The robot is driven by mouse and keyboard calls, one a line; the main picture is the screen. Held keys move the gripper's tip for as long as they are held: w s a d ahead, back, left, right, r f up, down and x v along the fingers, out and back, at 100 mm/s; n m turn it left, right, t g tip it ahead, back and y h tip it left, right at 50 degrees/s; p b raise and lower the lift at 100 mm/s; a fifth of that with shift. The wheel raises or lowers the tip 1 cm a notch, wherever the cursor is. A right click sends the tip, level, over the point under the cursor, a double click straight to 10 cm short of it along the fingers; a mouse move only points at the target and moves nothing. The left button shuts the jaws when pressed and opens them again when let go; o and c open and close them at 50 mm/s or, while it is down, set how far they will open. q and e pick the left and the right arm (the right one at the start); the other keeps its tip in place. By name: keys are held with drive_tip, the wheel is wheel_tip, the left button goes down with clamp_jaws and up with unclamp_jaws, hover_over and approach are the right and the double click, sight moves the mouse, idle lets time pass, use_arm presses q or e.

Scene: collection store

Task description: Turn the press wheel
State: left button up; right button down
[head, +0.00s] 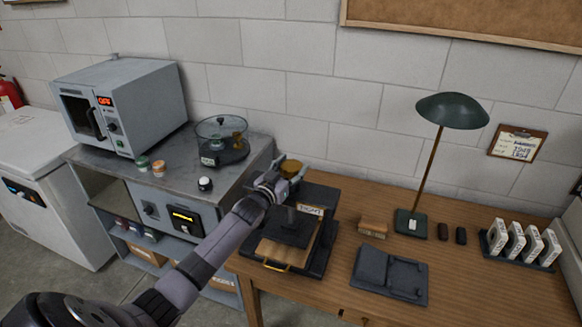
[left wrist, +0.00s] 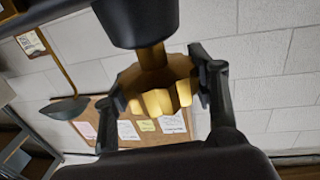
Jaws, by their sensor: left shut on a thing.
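The press (head: 312,258) is a dark machine with a wooden bed, standing at the left end of the wooden desk. Its brass press wheel (head: 291,166) is at the top, partly hidden behind my left gripper (head: 277,183). In the left wrist view the lobed brass wheel (left wrist: 160,102) sits between the two black fingers of my left gripper (left wrist: 160,88), one on each side. The fingers are shut on the wheel's rim. A dark round part with a brass stem is above the wheel in that view. My right gripper is not in view.
A green desk lamp (head: 412,220), a dark open case (head: 390,275) and a rack of white cards (head: 515,266) are on the desk right of the press. A metal bench (head: 182,172) with an oven (head: 125,105) and a glass-covered dish (head: 222,140) stands left.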

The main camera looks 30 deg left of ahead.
use_arm(q)
drive_tip(key=shift+r+m+h, duration=0.1)
drive_tip(key=shift+m+h, duration=0.3)
drive_tip(key=shift+h, duration=0.2)
